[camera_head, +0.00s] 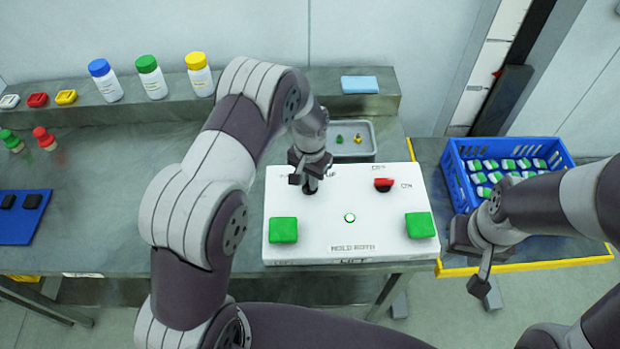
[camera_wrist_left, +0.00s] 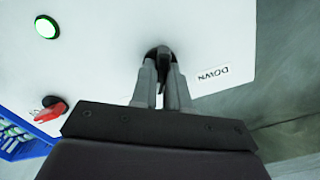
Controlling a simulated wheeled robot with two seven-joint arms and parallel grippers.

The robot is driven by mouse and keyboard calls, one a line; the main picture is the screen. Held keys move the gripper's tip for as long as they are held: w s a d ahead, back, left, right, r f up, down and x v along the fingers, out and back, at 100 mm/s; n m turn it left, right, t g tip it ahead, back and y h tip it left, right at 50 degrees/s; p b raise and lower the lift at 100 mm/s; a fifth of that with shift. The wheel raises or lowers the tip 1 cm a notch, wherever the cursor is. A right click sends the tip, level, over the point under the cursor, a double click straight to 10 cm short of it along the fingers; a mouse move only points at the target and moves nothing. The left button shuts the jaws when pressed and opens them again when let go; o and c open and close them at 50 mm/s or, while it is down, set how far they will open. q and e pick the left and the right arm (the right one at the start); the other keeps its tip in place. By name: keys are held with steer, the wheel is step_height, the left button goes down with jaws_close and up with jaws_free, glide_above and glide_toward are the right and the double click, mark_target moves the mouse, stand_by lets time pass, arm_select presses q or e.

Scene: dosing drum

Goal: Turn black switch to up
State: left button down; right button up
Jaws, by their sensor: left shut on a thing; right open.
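A white control panel (camera_head: 380,230) lies on the bench. The black switch (camera_wrist_left: 163,53) sits on it, mostly hidden by my left gripper in both views. My left gripper (camera_head: 310,187) is shut on the black switch from above; its two fingers also show in the left wrist view (camera_wrist_left: 165,75). In the head view the lettering near the switch is partly covered by the gripper. My right gripper (camera_head: 480,270) is open and empty, right of the panel and in front of the blue crate.
The panel also bears a red switch (camera_head: 384,184), two green buttons (camera_head: 283,230) and a small lit round button (camera_head: 350,217). A grey tray (camera_head: 373,139) is behind it. A blue crate (camera_head: 461,187) of bottles stands right. Bottles (camera_head: 150,78) line the back left shelf.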

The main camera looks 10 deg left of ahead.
arm_select(q)
steer(key=shift+r+m, duration=0.1)
steer(key=shift+m, duration=1)
steer(key=shift+w, duration=0.1)
steer(key=c, duration=1.4)
jaws_free()
steer(key=shift+o, duration=1.4)
steer(key=shift+r+b, duration=0.3)
steer(key=shift+r, duration=0.05)
step_height(320, 180, up, 12)
steer(key=b, duration=0.2)
